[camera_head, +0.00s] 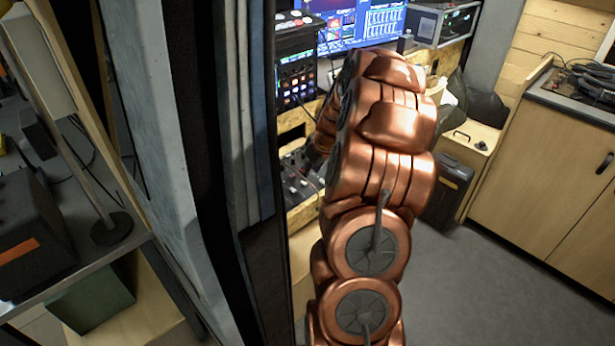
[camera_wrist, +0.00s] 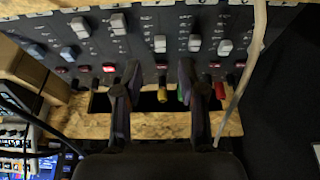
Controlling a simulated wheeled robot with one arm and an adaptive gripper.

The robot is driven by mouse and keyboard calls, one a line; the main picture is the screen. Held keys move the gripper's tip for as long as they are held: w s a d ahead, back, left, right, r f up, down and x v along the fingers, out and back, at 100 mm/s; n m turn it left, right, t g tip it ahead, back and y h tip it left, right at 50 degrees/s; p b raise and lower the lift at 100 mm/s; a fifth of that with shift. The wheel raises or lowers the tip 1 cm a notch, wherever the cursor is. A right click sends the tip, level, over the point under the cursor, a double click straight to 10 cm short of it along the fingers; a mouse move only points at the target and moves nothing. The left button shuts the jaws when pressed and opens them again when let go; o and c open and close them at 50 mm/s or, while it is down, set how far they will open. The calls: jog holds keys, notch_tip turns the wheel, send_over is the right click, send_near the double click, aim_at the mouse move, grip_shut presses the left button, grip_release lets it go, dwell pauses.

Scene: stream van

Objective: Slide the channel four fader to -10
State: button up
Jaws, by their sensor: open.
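The mixer (camera_wrist: 140,50) is a dark panel across the top of the wrist view, with several light grey and bluish fader caps at different heights. One cap (camera_wrist: 160,43) is just beyond the gap between my fingers, and another (camera_wrist: 195,42) is near the right finger. Labels are too small to read, so I cannot tell which fader is channel four. My gripper (camera_wrist: 158,78) is open and empty, its fingertips near the panel's lower edge by a red button (camera_wrist: 160,66). In the head view the mixer (camera_head: 298,185) is partly hidden behind my arm, and my gripper is hidden.
Yellow, green and red cable plugs (camera_wrist: 162,96) sit along the panel's edge above a wooden board (camera_wrist: 95,125). A pale cable (camera_wrist: 250,55) hangs across the panel at right. A dark post (camera_head: 245,150) stands left of my arm. Grey floor (camera_head: 470,270) is clear at right.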

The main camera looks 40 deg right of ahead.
jog(key=v, duration=0.6)
jog(key=shift+a, duration=0.1)
dwell(0.4)
